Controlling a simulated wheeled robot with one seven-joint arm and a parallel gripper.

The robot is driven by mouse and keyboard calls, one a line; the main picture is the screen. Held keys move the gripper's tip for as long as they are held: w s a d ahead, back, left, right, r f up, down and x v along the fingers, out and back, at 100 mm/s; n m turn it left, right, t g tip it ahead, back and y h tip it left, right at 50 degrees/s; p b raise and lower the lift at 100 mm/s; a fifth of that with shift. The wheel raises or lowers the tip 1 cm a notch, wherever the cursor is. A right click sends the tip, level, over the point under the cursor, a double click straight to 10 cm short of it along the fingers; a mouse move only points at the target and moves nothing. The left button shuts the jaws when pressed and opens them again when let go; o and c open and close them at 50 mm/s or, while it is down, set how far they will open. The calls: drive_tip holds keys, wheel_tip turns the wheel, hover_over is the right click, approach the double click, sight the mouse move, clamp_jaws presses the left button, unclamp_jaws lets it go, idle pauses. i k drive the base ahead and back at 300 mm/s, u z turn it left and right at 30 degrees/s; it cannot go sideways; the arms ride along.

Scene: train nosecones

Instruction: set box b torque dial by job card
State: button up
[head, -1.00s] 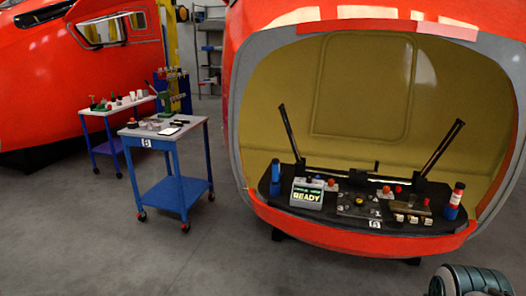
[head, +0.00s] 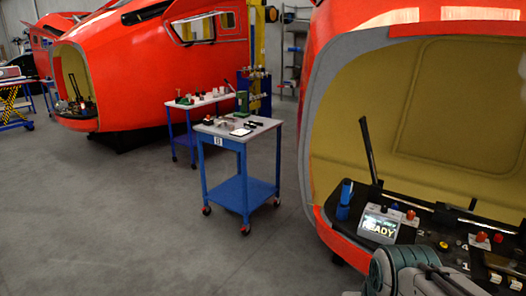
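A blue trolley (head: 243,188) with a grey top stands at the centre, with a small white label on its front that looks like B. On its top lie a white card-like sheet (head: 240,132), dark tool-like items (head: 256,124) and a small dark and red item (head: 209,120). I cannot make out which is box b or its torque dial, and no writing on the sheet can be read. Part of my arm shows at the bottom right, in front of the nosecone console. My gripper's fingertips are not visible.
The near red nosecone (head: 335,75) fills the right, with a black console and a READY screen (head: 379,228). A second trolley (head: 183,110) with small items stands behind the first, beside another red nosecone (head: 130,75). Grey floor is clear at left and front.

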sight(384, 208)
drive_tip(key=u, duration=0.85)
drive_tip(key=i, duration=3.25)
drive_tip(key=z, duration=0.55)
drive_tip(key=i, duration=0.45)
drive_tip(key=z, duration=0.85)
drive_tip(key=k, duration=0.65)
drive_tip(key=z, duration=1.2)
drive_tip(key=i, duration=0.7)
